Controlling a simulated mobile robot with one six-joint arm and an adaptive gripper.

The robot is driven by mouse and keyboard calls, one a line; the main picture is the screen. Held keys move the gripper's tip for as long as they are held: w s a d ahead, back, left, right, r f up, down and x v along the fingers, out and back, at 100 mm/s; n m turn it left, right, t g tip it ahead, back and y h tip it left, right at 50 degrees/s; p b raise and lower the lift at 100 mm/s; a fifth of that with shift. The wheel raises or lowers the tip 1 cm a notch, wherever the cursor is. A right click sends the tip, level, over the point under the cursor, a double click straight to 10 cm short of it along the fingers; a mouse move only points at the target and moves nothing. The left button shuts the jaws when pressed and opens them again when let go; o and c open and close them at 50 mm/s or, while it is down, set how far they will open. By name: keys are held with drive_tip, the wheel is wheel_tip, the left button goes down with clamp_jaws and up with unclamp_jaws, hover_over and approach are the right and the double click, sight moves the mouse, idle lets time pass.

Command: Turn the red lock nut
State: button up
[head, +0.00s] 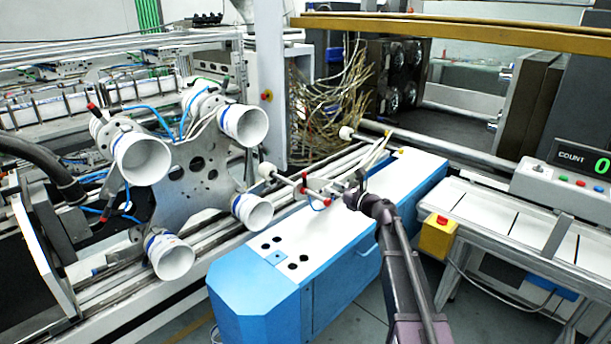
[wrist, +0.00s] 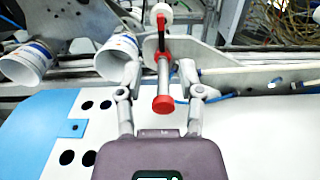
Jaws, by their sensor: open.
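A metal rod carries a red ring (wrist: 163,56) and a thicker red end piece (wrist: 163,103) in the wrist view. I cannot tell for sure which of the two is the lock nut. In the head view the red end piece (head: 327,202) and the red ring (head: 304,189) show just left of my gripper (head: 350,194). In the wrist view my gripper (wrist: 160,72) is open, with one finger on each side of the rod. A gap shows between each finger and the red parts. Whether the fingertips are level with the rod is unclear.
A blue and white cabinet (head: 262,285) lies below my arm. A metal plate (wrist: 205,40) stands behind the rod. White cups (head: 140,158) are on the left. A yellow box with a red button (head: 437,236) and a conveyor (head: 500,222) are on the right.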

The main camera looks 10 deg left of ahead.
sight(305, 175)
drive_tip(key=x, duration=1.3)
drive_tip(key=shift+a, duration=0.1)
clamp_jaws()
drive_tip(key=shift+a, duration=0.1)
